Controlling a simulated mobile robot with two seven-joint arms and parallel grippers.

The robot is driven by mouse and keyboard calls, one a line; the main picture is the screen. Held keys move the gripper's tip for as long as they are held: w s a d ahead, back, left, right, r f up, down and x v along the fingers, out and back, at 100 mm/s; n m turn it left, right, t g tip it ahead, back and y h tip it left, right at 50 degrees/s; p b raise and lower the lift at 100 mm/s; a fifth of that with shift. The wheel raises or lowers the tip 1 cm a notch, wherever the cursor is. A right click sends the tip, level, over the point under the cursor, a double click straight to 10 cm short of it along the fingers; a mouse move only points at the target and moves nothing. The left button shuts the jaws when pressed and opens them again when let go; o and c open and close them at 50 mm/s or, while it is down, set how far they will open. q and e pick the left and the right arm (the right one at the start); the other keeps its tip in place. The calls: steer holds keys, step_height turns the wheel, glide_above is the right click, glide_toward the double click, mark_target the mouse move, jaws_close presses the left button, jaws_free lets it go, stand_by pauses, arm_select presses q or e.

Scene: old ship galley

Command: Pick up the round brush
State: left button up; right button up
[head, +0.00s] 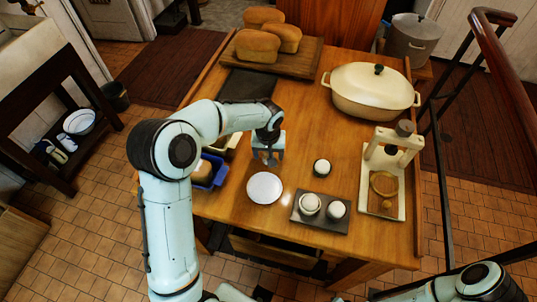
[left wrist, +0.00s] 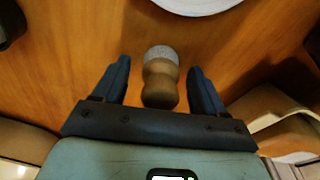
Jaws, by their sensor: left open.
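The round brush (left wrist: 160,85) shows in the left wrist view, with a waisted wooden handle and a pale grey bristle end. My left gripper (left wrist: 159,68) is open, with one dark finger on each side of the brush and a gap on both sides. In the head view my left gripper (head: 268,157) points down over the wooden table (head: 235,200), and I cannot make out the brush there. My right gripper is out of view; only part of that arm shows at the lower right.
A white plate (head: 265,187) lies just in front of the left gripper. A blue bin (head: 211,172) is left of it.

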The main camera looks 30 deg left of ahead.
arm_select(q)
steer(key=c, duration=1.2)
steer(key=shift+r, duration=0.15)
step_height(320, 180, up, 20)
steer(key=shift+f+p, duration=0.1)
steer(key=shift+p, duration=1)
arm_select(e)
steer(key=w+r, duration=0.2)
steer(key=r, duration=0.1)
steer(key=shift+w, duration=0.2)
arm_select(q)
steer(key=o, duration=0.5)
steer(key=c, duration=0.3)
